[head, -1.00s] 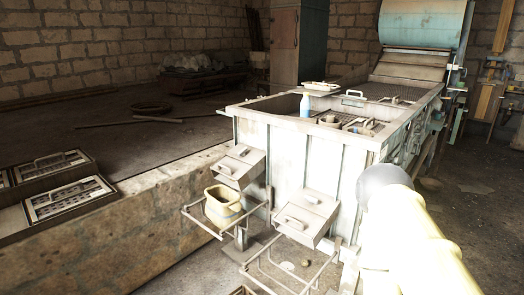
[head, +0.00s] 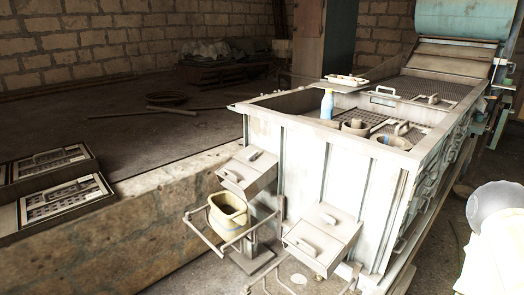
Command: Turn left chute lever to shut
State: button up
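The left chute (head: 262,176) is a pale box on the front wall of the big whitish tank (head: 300,160). A small bar-like lever (head: 232,176) sits on its sloping face, and another small grip shows near its top. I cannot tell from here whether the lever stands at open or shut. A yellowish bucket (head: 229,216) stands in a wire holder below this chute. A similar right chute (head: 322,236) sits lower to the right, with its own lever (head: 306,247). My gripper is out of view; only a pale part of my arm shows at the lower right.
The holder below the right chute (head: 300,282) shows no bucket. A low stone ledge (head: 150,210) runs left of the tank. Framed panels (head: 62,200) lie at far left.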

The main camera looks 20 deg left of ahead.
aim_at(251, 156)
jog(key=u, duration=0.3)
jog(key=i, duration=0.6)
jog(key=u, duration=0.6)
